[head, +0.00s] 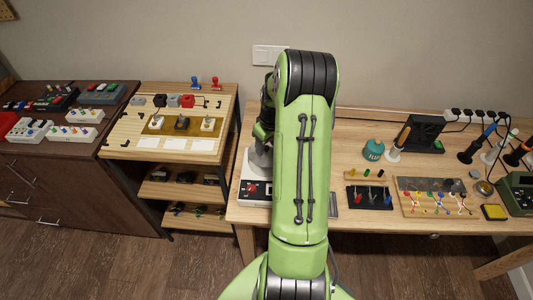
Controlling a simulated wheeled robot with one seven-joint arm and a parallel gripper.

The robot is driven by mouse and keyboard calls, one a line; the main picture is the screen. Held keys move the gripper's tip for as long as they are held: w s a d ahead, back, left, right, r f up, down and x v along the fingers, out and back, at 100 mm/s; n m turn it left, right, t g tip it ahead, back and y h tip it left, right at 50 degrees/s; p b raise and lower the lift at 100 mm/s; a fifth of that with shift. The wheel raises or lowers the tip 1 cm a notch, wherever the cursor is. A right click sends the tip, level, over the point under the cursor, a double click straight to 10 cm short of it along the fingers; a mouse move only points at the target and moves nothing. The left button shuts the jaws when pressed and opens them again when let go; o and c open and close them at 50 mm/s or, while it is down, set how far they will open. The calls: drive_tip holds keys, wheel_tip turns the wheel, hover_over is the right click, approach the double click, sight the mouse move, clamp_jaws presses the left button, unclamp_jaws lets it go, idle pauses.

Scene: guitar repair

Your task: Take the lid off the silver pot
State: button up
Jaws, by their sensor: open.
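A small round silvery container (484,188) stands at the right of the workbench, among the soldering things. It is too small to tell whether it is the silver pot or whether a lid is on it. My green arm rises through the middle of the head view and hides part of the bench. My gripper's fingers do not show; they are hidden behind the arm. A pale grey shape beside the arm, low at its left, is partly covered, and I cannot tell what it is.
A teal bottle (373,150), a black stand (423,133), soldering irons (470,152) and a wooden parts board (437,197) crowd the right of the workbench (340,155). A yellow sponge (495,212) lies near the front edge.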

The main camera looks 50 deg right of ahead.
drive_tip(key=shift+f, duration=0.1)
drive_tip(key=shift+c, duration=0.4)
clamp_jaws()
